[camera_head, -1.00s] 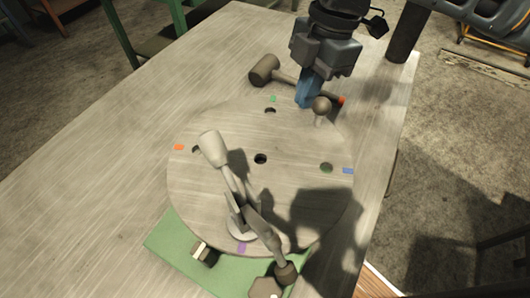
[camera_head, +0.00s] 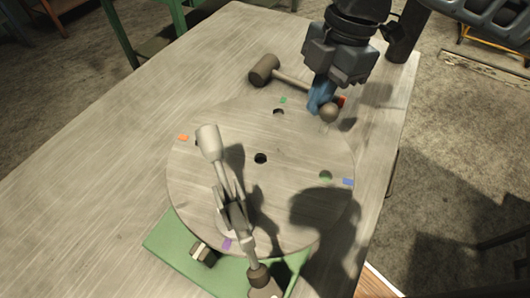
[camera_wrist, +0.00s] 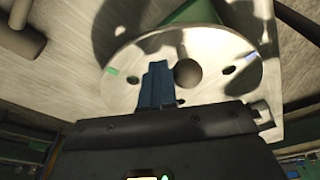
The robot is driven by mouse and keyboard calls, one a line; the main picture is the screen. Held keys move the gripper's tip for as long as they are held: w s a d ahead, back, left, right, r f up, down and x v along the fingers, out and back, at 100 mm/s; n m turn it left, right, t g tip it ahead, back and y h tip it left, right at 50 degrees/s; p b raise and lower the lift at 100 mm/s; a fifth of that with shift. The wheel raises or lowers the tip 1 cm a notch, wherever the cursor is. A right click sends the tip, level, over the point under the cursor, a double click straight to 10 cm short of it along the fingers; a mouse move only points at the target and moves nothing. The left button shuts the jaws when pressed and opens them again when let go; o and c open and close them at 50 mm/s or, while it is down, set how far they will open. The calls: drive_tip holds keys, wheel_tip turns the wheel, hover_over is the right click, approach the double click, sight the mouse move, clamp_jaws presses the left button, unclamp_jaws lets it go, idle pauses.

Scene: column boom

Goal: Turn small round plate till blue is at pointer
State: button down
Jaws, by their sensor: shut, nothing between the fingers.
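A small pale and dark piece (camera_head: 203,252) at the lower left edge may be the pointer. A round knob (camera_head: 330,113) stands near the plate's upper right edge. My gripper (camera_head: 317,108) is shut, its blue fingers beside the knob; the wrist view shows this knob (camera_wrist: 188,73) just right of them. Contact is unclear.

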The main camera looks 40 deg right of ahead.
sight(336, 116)
drive_tip(key=shift+s, duration=0.4)
drive_tip(key=shift+s+a, duration=0.15)
drive_tip(key=shift+s, duration=0.7)
drive_tip(key=shift+s+a+b, duration=0.25)
drive_tip(key=shift+s+b, duration=0.05)
drive_tip(key=shift+s, duration=0.55)
drive_tip(key=shift+s+a+p, duration=0.4)
drive_tip(key=shift+s, duration=0.3)
drive_tip(key=shift+r+p, duration=0.1)
drive_tip(key=shift+p, duration=0.45)
